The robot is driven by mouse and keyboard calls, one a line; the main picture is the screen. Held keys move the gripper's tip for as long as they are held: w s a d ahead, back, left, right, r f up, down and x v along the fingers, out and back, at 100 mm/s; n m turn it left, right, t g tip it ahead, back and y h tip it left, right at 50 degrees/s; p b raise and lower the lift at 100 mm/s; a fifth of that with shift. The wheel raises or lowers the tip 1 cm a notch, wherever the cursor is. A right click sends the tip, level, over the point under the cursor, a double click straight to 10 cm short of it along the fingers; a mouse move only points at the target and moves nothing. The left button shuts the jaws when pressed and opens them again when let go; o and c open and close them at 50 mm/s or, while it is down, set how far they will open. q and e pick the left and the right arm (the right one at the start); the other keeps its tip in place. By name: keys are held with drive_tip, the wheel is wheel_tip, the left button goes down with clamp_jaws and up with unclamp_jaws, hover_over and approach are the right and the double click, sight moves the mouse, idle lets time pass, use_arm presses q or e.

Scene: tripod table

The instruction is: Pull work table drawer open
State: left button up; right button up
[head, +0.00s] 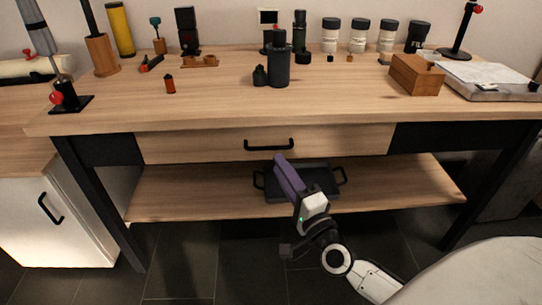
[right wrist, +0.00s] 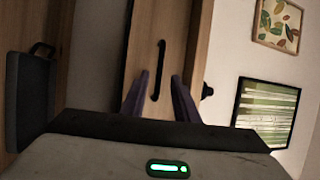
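The wooden work table (head: 215,118) has a wide light-wood drawer (head: 200,148) under its top, and the drawer looks closed. A black bar handle (head: 269,145) is fixed at the middle of the drawer front. My right gripper (head: 281,158) has purple fingers pointing up at the handle from just below and in front of it. In the right wrist view my gripper (right wrist: 160,76) is open, and the handle (right wrist: 158,70) appears between the two fingers, beyond their tips. No contact with the handle is visible. My left gripper is not in view.
A dark tray (head: 300,178) with side handles sits on the lower shelf (head: 190,190) below the drawer. Bottles, jars and a wooden box (head: 416,75) stand on the tabletop. A white cabinet (head: 50,225) is at the left. The dark floor in front is clear.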

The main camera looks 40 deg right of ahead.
sight(271, 154)
drive_tip(key=x, duration=0.6)
drive_tip(key=shift+w+f, duration=0.1)
drive_tip(key=shift+w, duration=0.05)
drive_tip(key=shift+c, duration=0.5)
clamp_jaws()
